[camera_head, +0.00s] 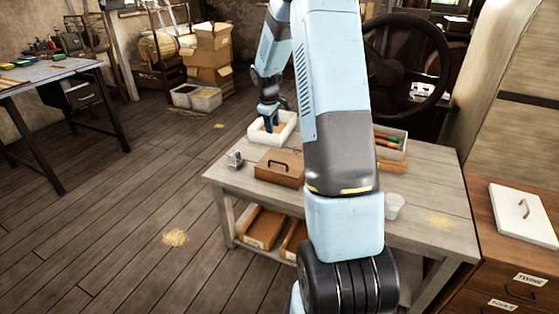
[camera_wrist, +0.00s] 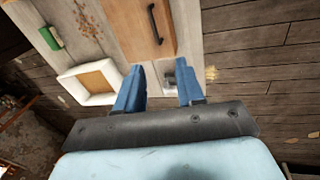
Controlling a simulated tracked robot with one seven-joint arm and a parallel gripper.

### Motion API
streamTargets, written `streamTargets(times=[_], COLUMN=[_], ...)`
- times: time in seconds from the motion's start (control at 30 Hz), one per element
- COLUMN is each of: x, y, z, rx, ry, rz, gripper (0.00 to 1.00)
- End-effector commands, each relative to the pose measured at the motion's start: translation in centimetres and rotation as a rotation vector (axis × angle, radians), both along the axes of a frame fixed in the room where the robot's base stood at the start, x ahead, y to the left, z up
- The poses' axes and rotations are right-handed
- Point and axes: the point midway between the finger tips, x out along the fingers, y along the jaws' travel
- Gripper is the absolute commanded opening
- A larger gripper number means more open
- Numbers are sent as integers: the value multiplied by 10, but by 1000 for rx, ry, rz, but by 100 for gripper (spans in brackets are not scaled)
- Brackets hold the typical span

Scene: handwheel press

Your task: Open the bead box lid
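A brown wooden box (camera_head: 277,170) with a dark handle on its closed lid stands on the workbench; I take it to be the bead box. Its lid (camera_wrist: 135,24) and black bar handle (camera_wrist: 155,24) show at the top of the wrist view. My gripper (camera_head: 270,121) hangs at the far end of the bench, in front of or over a white open box (camera_head: 285,138). In the wrist view my gripper (camera_wrist: 159,88) is open, with nothing between its two blue fingers. The fingers are apart from the wooden lid.
A small grey metal item (camera_head: 234,159) stands at the bench's left edge. A tray of coloured items (camera_head: 391,154) and a clear cup (camera_head: 393,207) are on the right part. My arm hides the bench's middle.

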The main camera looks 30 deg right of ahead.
Motion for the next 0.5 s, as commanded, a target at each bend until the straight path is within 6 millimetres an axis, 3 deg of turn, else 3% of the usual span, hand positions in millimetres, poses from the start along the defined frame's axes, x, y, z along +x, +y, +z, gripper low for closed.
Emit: streamTargets(times=[0.03,0.2,0.5], x=[6,19,25], y=[-7,-24,-33], z=[-17,-54,-81], rx=[2,4,5], ry=[14,37,50], rz=[12,50,70], gripper=[38,38,38])
